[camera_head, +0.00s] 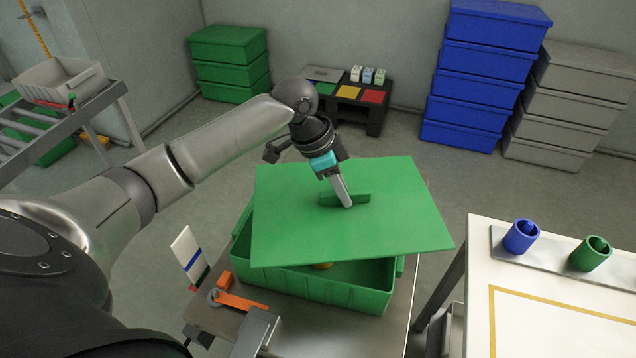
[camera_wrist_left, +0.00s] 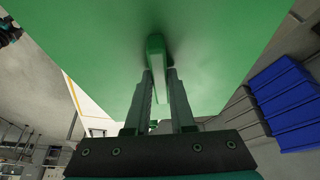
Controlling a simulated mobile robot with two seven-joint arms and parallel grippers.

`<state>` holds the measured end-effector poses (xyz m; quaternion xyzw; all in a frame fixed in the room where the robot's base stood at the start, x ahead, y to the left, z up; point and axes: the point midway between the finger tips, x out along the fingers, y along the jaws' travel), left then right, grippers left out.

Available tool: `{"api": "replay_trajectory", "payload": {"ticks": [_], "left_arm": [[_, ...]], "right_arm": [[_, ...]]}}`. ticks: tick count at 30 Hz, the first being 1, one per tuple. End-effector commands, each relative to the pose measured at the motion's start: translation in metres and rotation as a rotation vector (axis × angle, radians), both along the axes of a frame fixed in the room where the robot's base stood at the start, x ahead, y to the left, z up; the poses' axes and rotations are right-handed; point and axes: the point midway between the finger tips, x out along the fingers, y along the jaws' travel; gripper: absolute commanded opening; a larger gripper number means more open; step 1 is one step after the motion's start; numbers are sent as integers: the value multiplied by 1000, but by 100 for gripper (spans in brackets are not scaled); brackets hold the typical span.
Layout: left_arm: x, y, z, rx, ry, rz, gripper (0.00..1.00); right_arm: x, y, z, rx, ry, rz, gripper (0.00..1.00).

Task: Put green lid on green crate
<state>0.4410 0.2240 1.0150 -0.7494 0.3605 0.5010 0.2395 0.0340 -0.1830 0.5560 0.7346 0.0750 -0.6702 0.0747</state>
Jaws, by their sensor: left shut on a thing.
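The green lid (camera_head: 400,215) is a flat green board with a raised handle (camera_head: 360,197) in its middle. My left gripper (camera_head: 346,203) is shut on that handle. The lid is held above the green crate (camera_head: 320,285), tilted and turned relative to it, with a gap along the front where the crate's inside shows. A small yellow-orange thing (camera_head: 322,266) shows inside the crate; the rest of the inside is hidden. In the left wrist view the fingers (camera_wrist_left: 160,85) close on the lid's handle (camera_wrist_left: 155,55), with the lid's face (camera_wrist_left: 215,45) filling the top. My right gripper is not seen.
The crate stands on a metal table (camera_head: 395,325) with an orange clamp-like part (camera_head: 240,302) at its front left. A white table (camera_head: 480,290) with blue (camera_head: 520,237) and green cups (camera_head: 590,254) is on the right. Stacked blue (camera_head: 475,80), grey and green crates stand behind.

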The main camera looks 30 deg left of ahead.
Motion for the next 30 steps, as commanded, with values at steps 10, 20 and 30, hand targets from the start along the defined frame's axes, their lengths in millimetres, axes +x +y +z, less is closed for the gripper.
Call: {"api": "replay_trajectory", "payload": {"ticks": [10, 20, 30], "left_arm": [[5, 46, -27, -1, -1, -292, 0], [5, 57, -37, 1, -4, -358, 0], [5, 57, -57, 2, -4, -358, 0]], "right_arm": [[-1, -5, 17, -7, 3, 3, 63], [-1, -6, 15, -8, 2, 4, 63], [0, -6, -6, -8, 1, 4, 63]]}}
